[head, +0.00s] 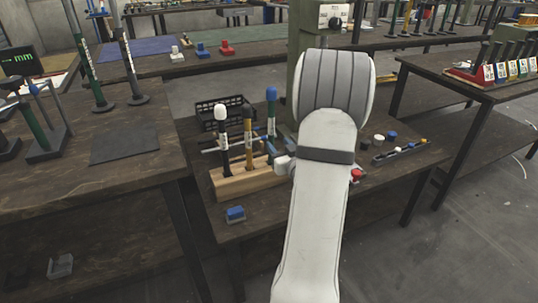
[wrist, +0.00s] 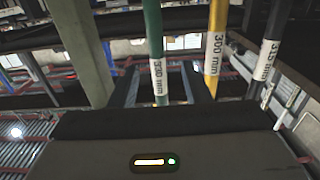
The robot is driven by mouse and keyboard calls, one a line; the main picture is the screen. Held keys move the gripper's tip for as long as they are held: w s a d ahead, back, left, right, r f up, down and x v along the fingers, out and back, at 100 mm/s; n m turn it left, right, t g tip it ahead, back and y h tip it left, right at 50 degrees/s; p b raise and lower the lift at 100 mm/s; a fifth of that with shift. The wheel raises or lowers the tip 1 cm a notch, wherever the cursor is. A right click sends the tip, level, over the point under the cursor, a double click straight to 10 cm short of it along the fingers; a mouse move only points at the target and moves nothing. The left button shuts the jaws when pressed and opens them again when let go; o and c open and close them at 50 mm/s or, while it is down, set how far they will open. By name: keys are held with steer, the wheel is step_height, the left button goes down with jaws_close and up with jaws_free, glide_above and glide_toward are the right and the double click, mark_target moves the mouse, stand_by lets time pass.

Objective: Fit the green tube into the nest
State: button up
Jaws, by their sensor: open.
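A wooden rack (head: 247,181) on the middle table holds three upright tubes. They are a black tube with a white cap (head: 223,150), a yellow tube with a black cap (head: 249,145) and a blue-capped tube (head: 271,118), which appears to be the green one. In the wrist view the green tube (wrist: 153,45), labelled 330 mm, stands between my finger outlines, with the yellow tube (wrist: 216,45) and black tube (wrist: 270,45) to its right. My gripper (head: 273,148) is open at the blue-capped tube; I cannot tell contact. I cannot pick out the nest; my arm covers part of the table.
A green press column (head: 301,45) stands behind my arm. A black crate (head: 222,111) is behind the rack, and a small blue piece (head: 235,213) lies at the table's front. Loose caps (head: 378,138) and a red button (head: 356,174) are on the right. The left table (head: 115,177) carries tall stands.

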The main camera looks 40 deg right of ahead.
mark_target(272, 134)
steer(key=x, duration=0.2)
steer(key=b+x, duration=0.1)
steer(key=x, duration=0.2)
steer(key=b+x, duration=0.1)
steer(key=x, duration=0.1)
steer(key=shift+w+d+r, duration=0.25)
steer(key=shift+r, duration=0.1)
steer(key=shift+c, duration=0.2)
jaws_close()
